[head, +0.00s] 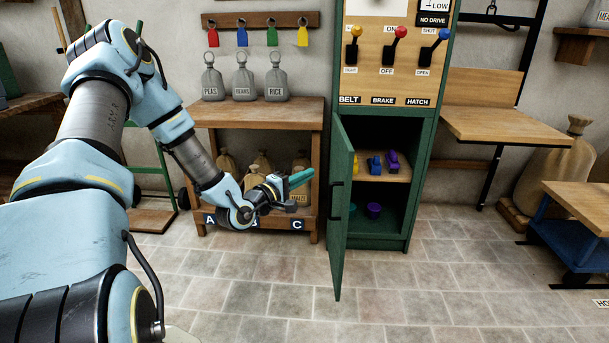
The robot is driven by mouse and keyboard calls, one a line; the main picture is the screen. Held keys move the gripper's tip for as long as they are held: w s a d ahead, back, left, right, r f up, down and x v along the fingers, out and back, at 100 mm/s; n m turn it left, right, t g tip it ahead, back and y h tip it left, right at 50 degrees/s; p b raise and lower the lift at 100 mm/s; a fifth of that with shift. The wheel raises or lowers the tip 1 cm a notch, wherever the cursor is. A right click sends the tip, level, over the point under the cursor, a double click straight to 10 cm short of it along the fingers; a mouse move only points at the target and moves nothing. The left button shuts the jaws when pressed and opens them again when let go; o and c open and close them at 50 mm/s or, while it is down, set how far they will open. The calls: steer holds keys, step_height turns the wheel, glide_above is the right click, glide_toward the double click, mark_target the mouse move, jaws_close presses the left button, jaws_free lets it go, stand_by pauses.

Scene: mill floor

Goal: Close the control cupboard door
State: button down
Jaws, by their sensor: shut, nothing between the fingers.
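The control cupboard (420,190) is a tall green cabinet right of centre in the head view. Its lower door (343,215) is hinged on the left and stands wide open, swung out toward me. A dark handle (334,210) is on the door's left-facing side.
A wooden table (250,112) with grey sacks marked PEAS, BEANS and RICE stands behind my arm. Levers (387,50) are on the cupboard's upper panel. A fold-down wooden shelf (505,125) and a blue-framed bench (570,235) are at right. The tiled floor before the cupboard is clear.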

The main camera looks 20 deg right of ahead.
glide_toward(347, 162)
steer(key=w, duration=0.4)
steer(key=shift+s+d+r+p, duration=0.15)
steer(key=shift+s+d, duration=0.1)
steer(key=shift+d, duration=0.6)
steer(key=shift+s+d+f+p, duration=0.15)
steer(key=shift+s+d, duration=0.1)
steer(key=shift+d, duration=0.55)
steer(key=shift+s+d+r+p, duration=0.15)
steer(key=shift+s+d, duration=0.05)
steer(key=shift+d, duration=0.65)
steer(key=shift+d, duration=0.1)
